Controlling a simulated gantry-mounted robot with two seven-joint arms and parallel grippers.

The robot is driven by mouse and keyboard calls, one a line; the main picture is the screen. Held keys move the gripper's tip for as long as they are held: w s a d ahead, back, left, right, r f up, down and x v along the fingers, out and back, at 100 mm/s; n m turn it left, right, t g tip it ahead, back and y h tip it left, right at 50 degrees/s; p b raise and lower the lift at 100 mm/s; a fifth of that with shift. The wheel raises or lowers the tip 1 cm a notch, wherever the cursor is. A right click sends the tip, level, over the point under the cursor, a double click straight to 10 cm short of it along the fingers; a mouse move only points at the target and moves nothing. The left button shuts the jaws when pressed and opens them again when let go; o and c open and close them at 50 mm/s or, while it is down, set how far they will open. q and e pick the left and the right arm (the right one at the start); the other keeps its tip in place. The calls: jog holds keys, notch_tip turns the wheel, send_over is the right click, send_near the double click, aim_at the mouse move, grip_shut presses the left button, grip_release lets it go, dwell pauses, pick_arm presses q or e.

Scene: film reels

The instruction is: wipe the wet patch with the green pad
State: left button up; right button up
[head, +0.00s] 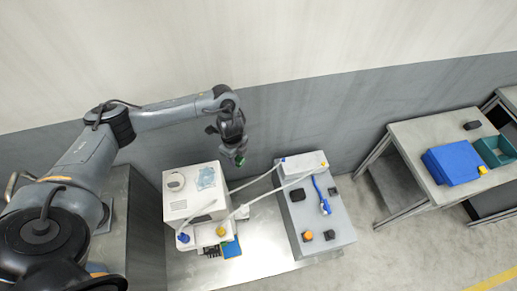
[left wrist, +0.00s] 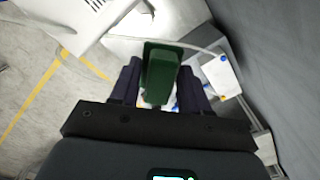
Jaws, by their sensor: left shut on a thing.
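The green pad (head: 240,161) is held in my left gripper (head: 237,153), which is in the air behind and to the right of a white box (head: 179,205). In the left wrist view the green pad (left wrist: 160,70) stands between the two dark fingers, which are shut on it. The wet patch (head: 206,178) is a pale bluish area on top of the white box, apart from the pad. My right gripper is not in view.
White tubes (head: 255,183) run from the box to a grey unit (head: 320,217) with knobs. A side table (head: 420,137) at right holds a blue box (head: 452,164) and a teal tray (head: 494,151). A grey wall is behind.

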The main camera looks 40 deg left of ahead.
pick_arm(q)
jog(key=p, duration=0.2)
send_over(216, 171)
jog(key=f+b, duration=0.3)
jog(key=shift+d+n, duration=0.2)
jog(key=shift+n, duration=0.1)
notch_tip(216, 171, down, 4)
jog(key=b, duration=0.4)
jog(key=shift+r, duration=0.2)
jog(key=shift+f, duration=0.35)
jog(key=shift+f+b, duration=0.6)
dwell(0.4)
